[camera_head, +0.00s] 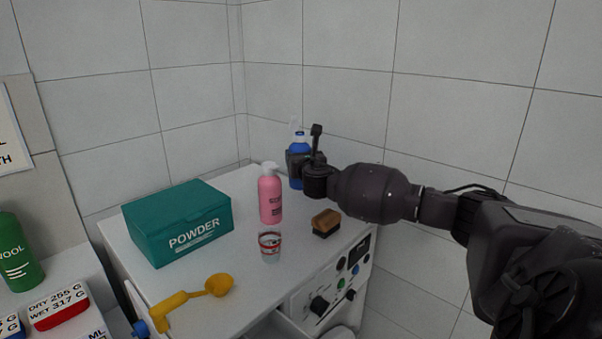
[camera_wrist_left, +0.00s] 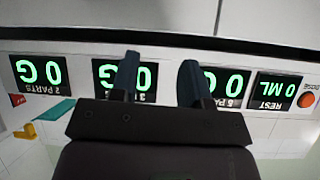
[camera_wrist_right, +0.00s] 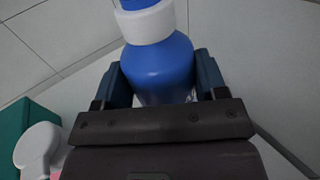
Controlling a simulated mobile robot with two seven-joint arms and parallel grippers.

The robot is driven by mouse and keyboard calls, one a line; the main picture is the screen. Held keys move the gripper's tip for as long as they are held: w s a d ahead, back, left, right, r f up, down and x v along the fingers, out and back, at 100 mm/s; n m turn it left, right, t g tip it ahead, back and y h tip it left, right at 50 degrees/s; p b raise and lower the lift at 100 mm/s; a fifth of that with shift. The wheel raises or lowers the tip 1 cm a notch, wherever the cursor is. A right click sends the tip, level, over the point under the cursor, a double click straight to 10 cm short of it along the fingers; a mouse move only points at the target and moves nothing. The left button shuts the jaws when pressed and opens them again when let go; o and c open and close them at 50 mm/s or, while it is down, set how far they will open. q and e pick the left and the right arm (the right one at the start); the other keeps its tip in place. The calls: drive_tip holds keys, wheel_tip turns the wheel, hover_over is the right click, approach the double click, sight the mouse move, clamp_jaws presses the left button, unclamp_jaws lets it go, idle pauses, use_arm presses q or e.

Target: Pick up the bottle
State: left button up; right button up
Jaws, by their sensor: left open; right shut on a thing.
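A blue bottle (camera_head: 298,145) with a white collar stands at the back corner of the white cabinet top, partly hidden by my right gripper (camera_head: 306,166). In the right wrist view the blue bottle (camera_wrist_right: 160,68) is upright between the fingers of my right gripper (camera_wrist_right: 163,82), which is shut on it. I cannot tell whether its base touches the top. A pink pump bottle (camera_head: 270,197) stands apart, to its left and nearer. My left gripper (camera_wrist_left: 157,80) is open and empty in the left wrist view, in front of a panel of green number displays (camera_wrist_left: 133,78).
The white cabinet top (camera_head: 235,250) also holds a teal POWDER box (camera_head: 180,222), a small glass (camera_head: 270,247), a brown brush (camera_head: 326,222) and a yellow scoop (camera_head: 195,296). Tiled walls stand close behind. A green bottle (camera_head: 17,255) stands at far left.

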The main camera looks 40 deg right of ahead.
use_arm(q)
drive_tip(key=shift+w, duration=0.1)
use_arm(e)
wheel_tip(320, 180, up, 14)
drive_tip(key=shift+r, duration=0.1)
idle(1.4)
